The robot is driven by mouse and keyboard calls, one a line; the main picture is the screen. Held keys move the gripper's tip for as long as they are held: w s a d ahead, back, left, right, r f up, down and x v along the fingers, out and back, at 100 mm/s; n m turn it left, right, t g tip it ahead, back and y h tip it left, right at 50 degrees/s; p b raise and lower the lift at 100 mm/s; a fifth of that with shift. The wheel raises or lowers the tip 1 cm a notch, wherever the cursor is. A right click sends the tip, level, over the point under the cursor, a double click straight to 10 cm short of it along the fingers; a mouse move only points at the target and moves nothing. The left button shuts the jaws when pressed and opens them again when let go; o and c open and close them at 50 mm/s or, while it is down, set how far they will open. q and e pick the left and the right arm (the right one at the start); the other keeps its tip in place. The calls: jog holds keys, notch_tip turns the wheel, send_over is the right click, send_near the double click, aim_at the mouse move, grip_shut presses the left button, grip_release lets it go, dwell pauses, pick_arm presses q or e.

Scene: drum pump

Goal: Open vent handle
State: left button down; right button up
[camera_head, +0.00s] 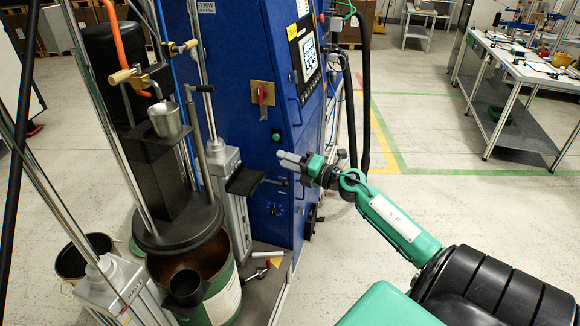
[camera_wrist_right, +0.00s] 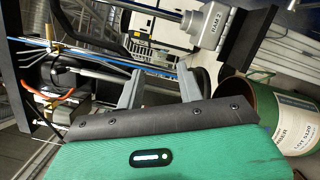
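The drum pump has a black follower plate (camera_head: 180,228) over an open green drum (camera_head: 225,290). I cannot tell for sure which of these is the vent handle. My right gripper (camera_head: 284,161) is in front of the blue cabinet, right of the pump and apart from it. In the wrist view its two grey fingers (camera_wrist_right: 160,92) are spread with nothing held between them. The drum (camera_wrist_right: 265,105) also shows there. My left gripper is not in view.
The blue cabinet (camera_head: 235,65) with a red switch (camera_head: 262,93) and a screen (camera_head: 309,55) stands behind the pump. Metal columns and hoses crowd the pump. A black bucket (camera_head: 85,258) is at left. A worktable (camera_head: 520,70) is at far right; the floor between is clear.

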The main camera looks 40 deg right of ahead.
aim_at(200, 91)
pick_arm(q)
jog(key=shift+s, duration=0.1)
pick_arm(e)
jog(key=shift+d+f+m, duration=0.1)
jog(key=shift+f+m, duration=0.2)
jog(key=shift+f, duration=0.35)
